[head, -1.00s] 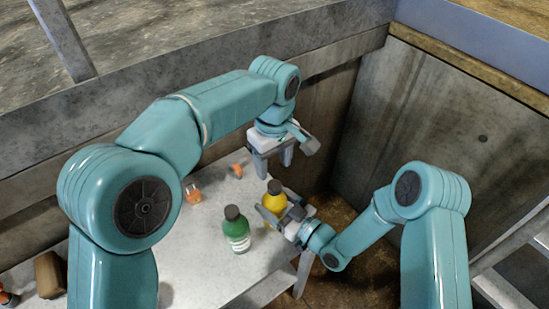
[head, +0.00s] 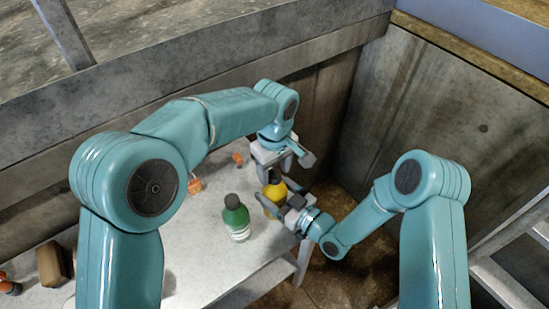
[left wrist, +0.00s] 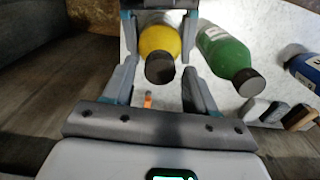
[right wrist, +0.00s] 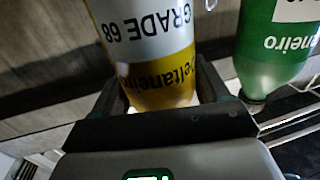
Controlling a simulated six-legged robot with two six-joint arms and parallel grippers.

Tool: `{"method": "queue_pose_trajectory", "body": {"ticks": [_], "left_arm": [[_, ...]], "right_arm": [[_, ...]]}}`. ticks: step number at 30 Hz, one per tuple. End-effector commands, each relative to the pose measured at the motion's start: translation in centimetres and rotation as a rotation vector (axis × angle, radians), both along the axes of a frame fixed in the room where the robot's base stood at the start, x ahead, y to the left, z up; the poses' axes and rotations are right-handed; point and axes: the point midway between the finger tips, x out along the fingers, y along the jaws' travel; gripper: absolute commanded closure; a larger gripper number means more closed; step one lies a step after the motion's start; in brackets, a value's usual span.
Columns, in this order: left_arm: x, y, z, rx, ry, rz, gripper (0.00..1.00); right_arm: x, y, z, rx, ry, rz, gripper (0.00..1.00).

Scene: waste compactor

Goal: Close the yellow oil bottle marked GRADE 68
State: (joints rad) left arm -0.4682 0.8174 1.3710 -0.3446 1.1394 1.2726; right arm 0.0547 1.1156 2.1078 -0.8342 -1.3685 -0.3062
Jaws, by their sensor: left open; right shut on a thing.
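The yellow oil bottle (head: 274,204) stands upright near the table's right edge, with a dark cap (left wrist: 160,68) on its top. In the right wrist view its label (right wrist: 150,32) reads GRADE 68. My right gripper (head: 281,202) is shut on the bottle's body from the side. My left gripper (head: 272,174) points down just above the bottle, open. In the left wrist view its fingers are on either side of the cap, with gaps. I cannot tell how tightly the cap sits.
A green bottle (head: 236,219) with a dark cap stands close left of the yellow one. Small orange items (head: 195,184) lie further back on the pale table (head: 205,250). A blue bottle (left wrist: 304,68) shows in the left wrist view. Concrete walls (head: 450,110) stand behind and right.

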Motion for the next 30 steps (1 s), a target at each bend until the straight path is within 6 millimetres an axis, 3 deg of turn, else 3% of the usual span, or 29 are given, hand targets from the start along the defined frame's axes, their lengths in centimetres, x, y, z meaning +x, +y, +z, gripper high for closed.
{"method": "queue_pose_trajectory", "body": {"ticks": [11,16,23,26,30], "left_arm": [[0.00,0.00,-0.55,-0.001,-0.001,0.000,0.43],[0.00,-0.01,-0.53,-0.001,-0.001,0.000,0.98],[0.00,-0.01,-0.52,-0.001,-0.001,-0.030,1.00],[0.00,-0.01,-0.53,-0.001,0.000,-0.169,1.00],[0.00,0.00,-0.55,-0.001,-0.001,-0.530,1.00]], "right_arm": [[0.02,-0.01,0.07,0.001,-0.002,0.000,1.00],[0.02,-0.01,0.07,0.001,-0.002,0.000,1.00],[0.02,-0.01,0.07,0.001,-0.002,0.000,1.00],[0.02,-0.01,0.07,0.001,-0.002,0.000,1.00],[0.02,-0.01,0.07,0.001,-0.002,0.000,1.00]]}}
